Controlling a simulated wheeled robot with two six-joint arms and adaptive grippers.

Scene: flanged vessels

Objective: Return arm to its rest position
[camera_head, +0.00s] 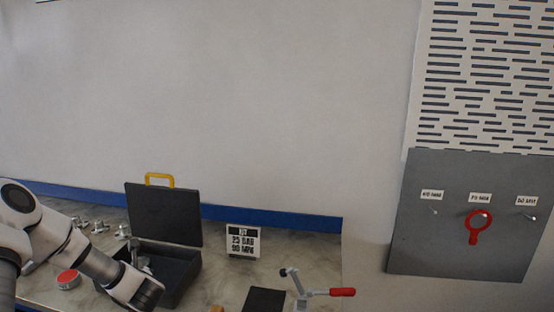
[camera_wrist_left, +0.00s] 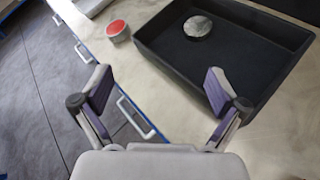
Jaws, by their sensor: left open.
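My left arm (camera_head: 65,240) comes in from the left in the head view, over the front left of the worktop. In the left wrist view my left gripper (camera_wrist_left: 157,75) is open, its two purple-padded fingers wide apart with nothing between them. It is in front of the open black case (camera_wrist_left: 285,35), above the worktop's front edge. A grey round disc (camera_wrist_left: 198,27) lies inside the case. In the head view the case lid (camera_head: 163,217) stands up with a yellow handle, and my arm partly hides the case. My right gripper is not in view.
A red-topped round container (camera_head: 68,279) stands left of the case, with several metal fittings (camera_head: 98,227) behind it. A sign (camera_head: 243,242), a black block (camera_head: 264,301) and a red-handled clamp (camera_head: 318,292) stand to the right. A grey wall panel (camera_head: 455,250) holds a red ring tool (camera_head: 474,237).

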